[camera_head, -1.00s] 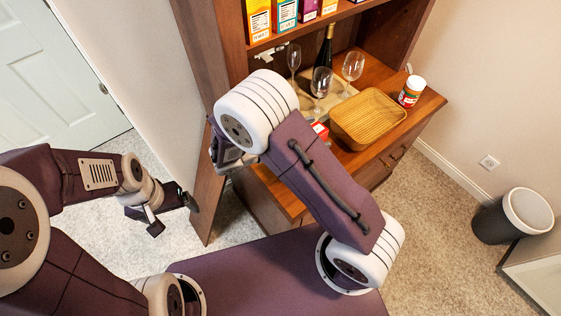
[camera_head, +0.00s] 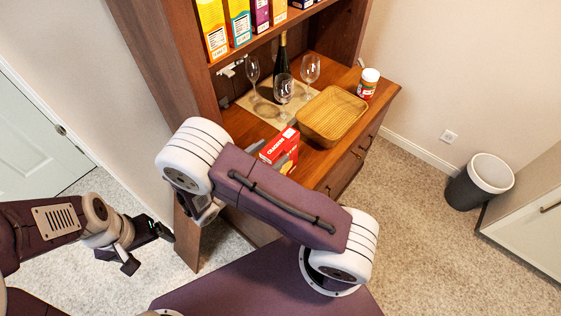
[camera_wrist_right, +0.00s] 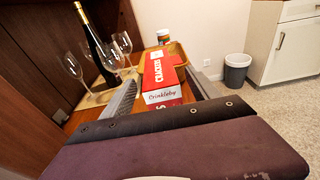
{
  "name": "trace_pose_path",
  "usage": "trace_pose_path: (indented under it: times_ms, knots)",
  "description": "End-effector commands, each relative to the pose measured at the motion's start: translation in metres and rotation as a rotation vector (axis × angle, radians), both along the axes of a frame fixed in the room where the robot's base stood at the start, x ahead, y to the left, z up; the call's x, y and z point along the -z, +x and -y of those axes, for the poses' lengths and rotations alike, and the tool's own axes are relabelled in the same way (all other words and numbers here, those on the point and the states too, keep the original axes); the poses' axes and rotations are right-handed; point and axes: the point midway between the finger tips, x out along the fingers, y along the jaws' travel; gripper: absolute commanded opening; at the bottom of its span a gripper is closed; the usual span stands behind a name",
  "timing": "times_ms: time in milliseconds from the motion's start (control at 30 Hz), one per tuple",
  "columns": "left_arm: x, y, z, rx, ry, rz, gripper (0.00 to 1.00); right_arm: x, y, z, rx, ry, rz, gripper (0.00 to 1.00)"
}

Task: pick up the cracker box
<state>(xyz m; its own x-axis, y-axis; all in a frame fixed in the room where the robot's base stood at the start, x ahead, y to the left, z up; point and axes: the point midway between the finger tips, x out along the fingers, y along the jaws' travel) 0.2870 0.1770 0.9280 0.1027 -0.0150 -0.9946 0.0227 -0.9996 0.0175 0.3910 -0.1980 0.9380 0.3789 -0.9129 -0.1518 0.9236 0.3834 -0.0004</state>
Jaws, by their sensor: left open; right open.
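The cracker box (camera_head: 281,150) is red with a white label and lies on the wooden counter, partly covered by my right arm in the head view. In the right wrist view the cracker box (camera_wrist_right: 160,76) lies straight ahead with its white-labelled end facing me. My right gripper (camera_wrist_right: 160,92) is open, its ridged fingers to the left and right of the box's near end; I cannot tell whether they touch it. My left gripper (camera_head: 148,250) is open and empty, low over the carpet at the left.
Wine glasses (camera_head: 284,88) and a dark bottle (camera_head: 282,60) stand on a mat behind the box. A woven tray (camera_head: 333,116) and a red-and-white jar (camera_head: 368,83) are to its right. Cereal boxes (camera_head: 238,20) line the shelf above. A bin (camera_head: 480,180) stands on the floor.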

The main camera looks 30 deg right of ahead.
Motion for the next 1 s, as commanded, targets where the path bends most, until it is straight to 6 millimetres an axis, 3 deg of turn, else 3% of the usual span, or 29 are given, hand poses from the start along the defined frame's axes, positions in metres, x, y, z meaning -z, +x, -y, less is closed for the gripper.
trace_pose_path:
  times_ms: [300, 533, 567, 800, 1000]
  knots:
    - [-0.006, 0.0, 0.0, 0.0, 0.0, 0.0, 0.88, 0.01, 0.016, 0.044, 0.004, 0.0, -0.001, 0.7]
    - [-0.006, 0.0, 0.0, 0.0, 0.0, 0.0, 0.88, 0.011, 0.018, 0.047, 0.0, 0.0, 0.001, 0.7]
    - [-0.006, 0.0, 0.0, 0.0, 0.0, 0.0, 0.88, 0.011, 0.018, 0.046, 0.0, 0.0, 0.001, 0.67]
    - [-0.006, 0.0, 0.0, 0.0, 0.0, 0.0, 0.88, 0.011, 0.018, 0.046, 0.001, 0.0, 0.001, 0.0]
    - [-0.006, 0.0, 0.0, 0.0, 0.0, 0.0, 0.88, 0.011, 0.018, 0.046, 0.001, -0.001, 0.001, 0.0]
